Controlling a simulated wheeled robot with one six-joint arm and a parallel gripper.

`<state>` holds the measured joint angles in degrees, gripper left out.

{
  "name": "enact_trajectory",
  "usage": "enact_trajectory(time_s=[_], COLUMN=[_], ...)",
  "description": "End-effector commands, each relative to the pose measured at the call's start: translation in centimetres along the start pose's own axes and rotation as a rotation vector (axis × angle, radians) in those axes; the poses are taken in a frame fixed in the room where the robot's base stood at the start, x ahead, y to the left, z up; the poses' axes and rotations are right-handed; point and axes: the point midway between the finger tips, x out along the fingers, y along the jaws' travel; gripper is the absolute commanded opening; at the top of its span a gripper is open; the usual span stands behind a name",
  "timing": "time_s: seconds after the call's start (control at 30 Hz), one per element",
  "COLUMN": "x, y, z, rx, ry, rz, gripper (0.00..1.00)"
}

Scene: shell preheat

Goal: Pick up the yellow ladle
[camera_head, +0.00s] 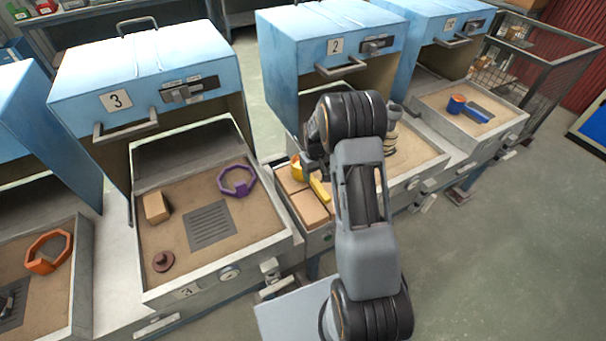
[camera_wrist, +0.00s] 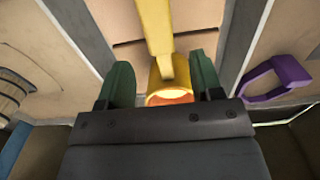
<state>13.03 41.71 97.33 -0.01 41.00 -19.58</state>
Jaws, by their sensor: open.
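The yellow ladle (camera_head: 319,189) lies on the tan slabs between boxes 3 and 2, its handle toward the robot; my arm hides part of it. In the wrist view the ladle (camera_wrist: 155,28) runs up the middle, its cup with an orange inside at the lower end. My gripper (camera_wrist: 162,82) is open, with one green finger on each side of the ladle's cup. Gaps show between the fingers and the ladle. Whether the fingers reach down to the slabs I cannot tell.
The tan slabs (camera_head: 307,209) fill a narrow tray between the sand trays. A purple ring (camera_head: 237,181), a tan block (camera_head: 156,207) and a brown knobbed disc (camera_head: 163,261) lie in tray 3. Blue hoods (camera_head: 140,75) stand behind. Open floor lies to the right.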

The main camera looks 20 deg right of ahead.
Motion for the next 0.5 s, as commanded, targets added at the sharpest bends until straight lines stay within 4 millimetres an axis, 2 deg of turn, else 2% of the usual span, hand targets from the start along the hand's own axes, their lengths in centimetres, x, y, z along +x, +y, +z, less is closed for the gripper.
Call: enact_trajectory(time_s=[0.1, 0.33, 0.5], x=[1.2, 2.4, 4.6], y=[0.0, -0.1, -0.3], z=[0.0, 0.1, 0.2], rx=[0.000, 0.000, 0.000], ry=[-0.001, -0.002, -0.004], rz=[-0.001, -0.001, -0.002], gripper=[0.60, 0.60, 0.60])
